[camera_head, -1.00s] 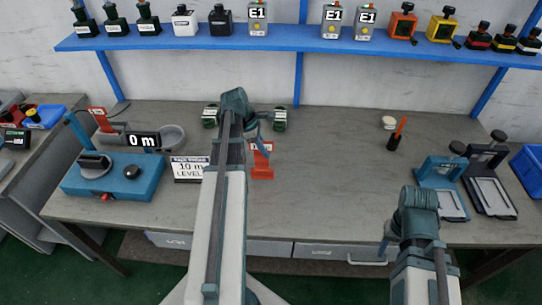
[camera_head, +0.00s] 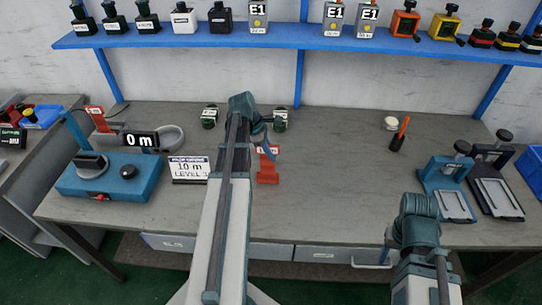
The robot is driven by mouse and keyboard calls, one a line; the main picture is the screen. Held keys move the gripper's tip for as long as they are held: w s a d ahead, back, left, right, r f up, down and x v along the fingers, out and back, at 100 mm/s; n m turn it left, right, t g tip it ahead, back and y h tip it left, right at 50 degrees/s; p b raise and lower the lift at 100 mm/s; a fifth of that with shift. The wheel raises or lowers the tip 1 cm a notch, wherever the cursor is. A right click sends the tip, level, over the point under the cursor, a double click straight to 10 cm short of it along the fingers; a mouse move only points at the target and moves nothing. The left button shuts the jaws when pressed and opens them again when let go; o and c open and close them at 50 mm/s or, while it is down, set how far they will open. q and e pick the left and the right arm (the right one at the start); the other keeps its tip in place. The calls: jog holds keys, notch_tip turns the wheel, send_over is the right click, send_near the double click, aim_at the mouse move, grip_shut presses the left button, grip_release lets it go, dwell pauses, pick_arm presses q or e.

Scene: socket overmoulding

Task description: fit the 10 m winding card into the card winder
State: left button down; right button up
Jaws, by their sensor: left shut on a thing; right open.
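The red piece with a white label (camera_head: 268,173), which looks like the winding card, is at the tips of my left gripper (camera_head: 267,148). That gripper is shut on it, right of the 10 m sign (camera_head: 189,169); the arm hides part of the grip.
Two green spools (camera_head: 280,119) stand behind the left gripper. A grey ring-shaped dish (camera_head: 169,138) is behind the winder. A dark pot with an orange stick (camera_head: 399,134) and blue and black framed presses (camera_head: 446,190) are at the right. The table's middle is clear.

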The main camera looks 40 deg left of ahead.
pick_arm(q)
jog(key=shift+f, duration=0.2)
jog(key=c, duration=0.9)
grip_release()
jog(key=shift+r, duration=0.1)
jog(key=p+v, duration=1)
jog(key=v, duration=0.1)
jog(key=shift+w+d+r, duration=0.1)
jog(key=shift+d+r, duration=0.05)
jog(key=shift+r, duration=0.1)
jog(key=shift+a+r+p, duration=0.25)
jog(key=shift+r+p, duration=0.2)
jog(key=shift+p, duration=0.15)
